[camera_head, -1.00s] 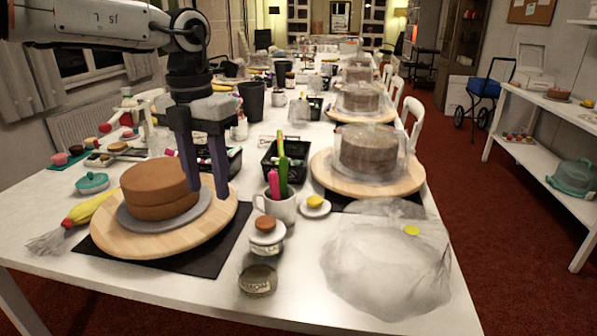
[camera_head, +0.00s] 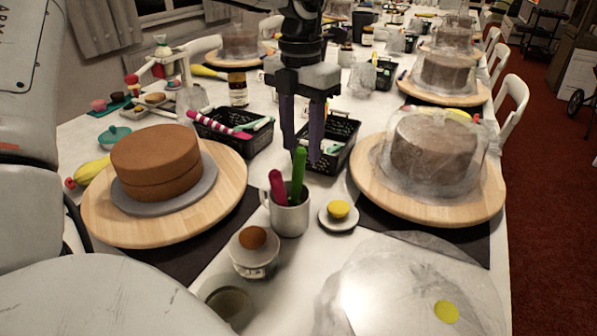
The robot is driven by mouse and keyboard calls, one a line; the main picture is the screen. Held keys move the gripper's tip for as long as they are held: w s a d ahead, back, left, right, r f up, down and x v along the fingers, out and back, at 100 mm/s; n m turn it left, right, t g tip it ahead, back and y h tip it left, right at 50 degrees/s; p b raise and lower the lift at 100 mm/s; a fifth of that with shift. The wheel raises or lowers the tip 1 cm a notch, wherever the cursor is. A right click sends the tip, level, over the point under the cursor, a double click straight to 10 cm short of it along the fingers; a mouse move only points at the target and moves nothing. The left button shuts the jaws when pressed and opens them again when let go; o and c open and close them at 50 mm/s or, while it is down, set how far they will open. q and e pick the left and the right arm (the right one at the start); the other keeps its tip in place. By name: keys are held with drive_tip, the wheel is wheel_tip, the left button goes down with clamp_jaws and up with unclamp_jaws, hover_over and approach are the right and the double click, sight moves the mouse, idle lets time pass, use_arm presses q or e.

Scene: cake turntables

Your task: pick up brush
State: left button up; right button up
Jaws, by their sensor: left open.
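My left gripper (camera_head: 303,148) points down with its two dark fingers apart and nothing seen held. Its fingertips show just above the top of a green handle (camera_head: 298,177). That handle and a pink one (camera_head: 278,187) stand in a white mug (camera_head: 290,217); their lower ends are hidden inside, so I cannot tell whether either is a brush. A yellow item with a red end (camera_head: 90,171) lies at the left, partly hidden by the turntable. My right gripper is not in view.
A brown cake (camera_head: 157,160) stands on a wooden turntable (camera_head: 222,190) left of the mug. A covered cake (camera_head: 432,150) stands on another turntable (camera_head: 470,208) at right. Black baskets (camera_head: 232,148) sit behind. A small jar (camera_head: 254,258) and a saucer (camera_head: 338,222) flank the mug.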

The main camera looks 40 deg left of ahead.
sight(296, 186)
use_arm(q)
drive_tip(key=f, duration=0.5)
drive_tip(key=shift+w+a+f, duration=0.1)
drive_tip(key=shift+a+f, duration=0.1)
drive_tip(key=shift+a, duration=0.15)
clamp_jaws()
